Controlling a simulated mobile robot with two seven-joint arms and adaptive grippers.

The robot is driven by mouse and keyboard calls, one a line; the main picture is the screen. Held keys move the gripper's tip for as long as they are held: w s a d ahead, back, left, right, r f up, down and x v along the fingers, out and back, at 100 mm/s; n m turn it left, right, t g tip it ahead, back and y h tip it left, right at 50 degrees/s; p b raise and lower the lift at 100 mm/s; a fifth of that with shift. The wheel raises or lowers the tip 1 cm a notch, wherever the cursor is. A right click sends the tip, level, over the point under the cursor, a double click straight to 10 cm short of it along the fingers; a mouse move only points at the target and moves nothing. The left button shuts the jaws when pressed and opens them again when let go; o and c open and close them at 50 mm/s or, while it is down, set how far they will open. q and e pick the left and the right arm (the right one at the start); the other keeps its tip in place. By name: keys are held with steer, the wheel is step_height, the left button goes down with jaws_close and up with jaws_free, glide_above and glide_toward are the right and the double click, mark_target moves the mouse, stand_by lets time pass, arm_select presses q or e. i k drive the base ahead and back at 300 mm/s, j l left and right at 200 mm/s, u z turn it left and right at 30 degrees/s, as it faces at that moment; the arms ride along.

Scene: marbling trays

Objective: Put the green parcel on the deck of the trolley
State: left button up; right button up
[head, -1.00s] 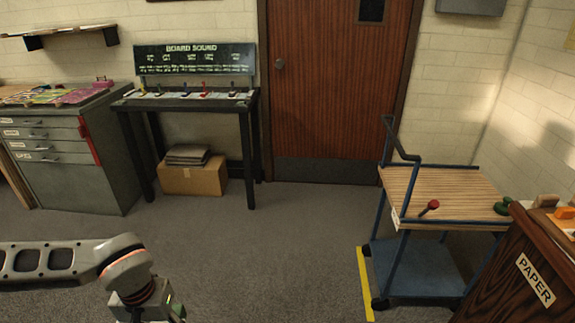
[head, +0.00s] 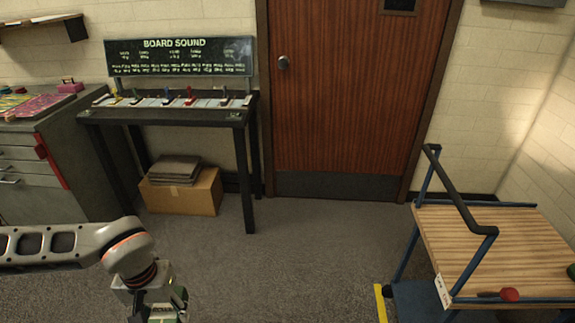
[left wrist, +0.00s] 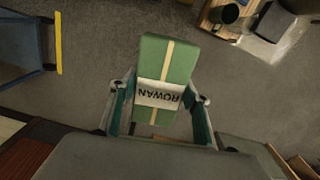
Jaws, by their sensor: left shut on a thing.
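The green parcel (left wrist: 168,62), with a pale strap and a white label reading ROWAN, is between the fingers of my left gripper (left wrist: 160,108) in the left wrist view. The gripper is shut on it, above the grey floor. In the head view my left gripper (head: 158,308) is at the bottom left, and only a little of the parcel shows at the frame's edge. The trolley (head: 470,258) is at the right, with a slatted wooden deck, blue frame and black handle. A red-headed object (head: 509,294) lies on its deck near the front. My right gripper is not in view.
A dark table (head: 180,116) with small levers and a BOARD SOUND sign stands at the back left. A cardboard box (head: 190,195) sits under it. A grey cabinet (head: 60,165) is at the left. Open floor lies between my left gripper and the trolley.

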mark_target(465, 260)
steer(key=i, duration=1.3)
steer(key=i+z, duration=0.35)
steer(key=i+j+z, duration=0.2)
steer(key=z, duration=0.15)
steer(key=i+z, duration=0.15)
steer(key=z, duration=1.25)
